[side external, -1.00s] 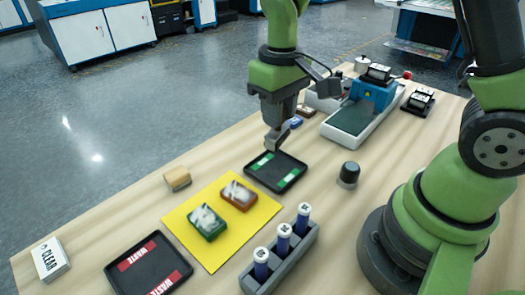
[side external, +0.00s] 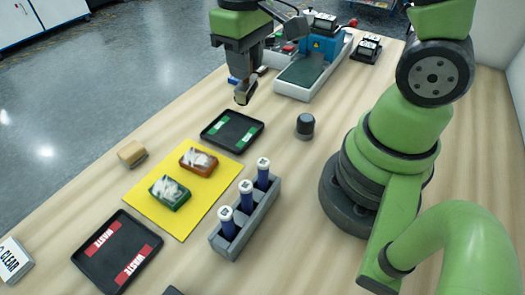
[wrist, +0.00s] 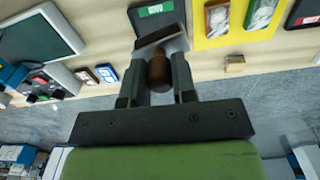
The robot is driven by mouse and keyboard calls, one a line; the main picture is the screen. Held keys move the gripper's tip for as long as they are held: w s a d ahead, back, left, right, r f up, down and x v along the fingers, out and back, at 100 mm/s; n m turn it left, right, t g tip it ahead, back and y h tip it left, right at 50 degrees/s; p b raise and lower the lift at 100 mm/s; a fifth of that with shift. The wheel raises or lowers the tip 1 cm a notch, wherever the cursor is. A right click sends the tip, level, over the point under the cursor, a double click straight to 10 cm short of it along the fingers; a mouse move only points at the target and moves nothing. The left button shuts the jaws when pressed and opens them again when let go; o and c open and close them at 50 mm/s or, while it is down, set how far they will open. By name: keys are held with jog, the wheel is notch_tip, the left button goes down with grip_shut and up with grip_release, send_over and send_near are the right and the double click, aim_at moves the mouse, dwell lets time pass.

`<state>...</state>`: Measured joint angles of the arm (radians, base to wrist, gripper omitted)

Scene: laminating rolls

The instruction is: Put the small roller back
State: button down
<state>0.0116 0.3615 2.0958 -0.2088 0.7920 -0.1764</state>
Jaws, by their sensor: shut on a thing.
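My gripper (wrist: 158,85) is shut on the small roller (wrist: 160,72). In the wrist view its brown, rounded handle is between the two fingers, and a dark flat bar lies crosswise beyond it. In the side view the roller (side external: 243,97) hangs tilted under my gripper (side external: 248,84), above the table and just behind the black tray with green labels (side external: 207,133). It looks clear of the table. A small tan wooden block (side external: 132,153) stands left of the yellow mat; it also shows in the wrist view (wrist: 234,65). Whether it is the roller's rest I cannot tell.
The yellow mat (side external: 146,207) carries a brown and a green block. A grey rack (side external: 259,216) holds blue tubes; a dark-capped pot (side external: 305,125) stands behind it. A black WASTE tray (side external: 118,252) is at front left. A blue-and-white laminator (side external: 303,75) stands at the back.

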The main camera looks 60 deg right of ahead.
jog(key=s+d+f+m, duration=0.1)
jog(key=s+f+m, duration=0.2)
jog(key=s, duration=0.4)
jog(key=shift+s+f, duration=0.2)
jog(key=shift+f, duration=4.5)
jog(key=c, duration=0.9)
grip_release()
jog(key=shift+f, duration=0.1)
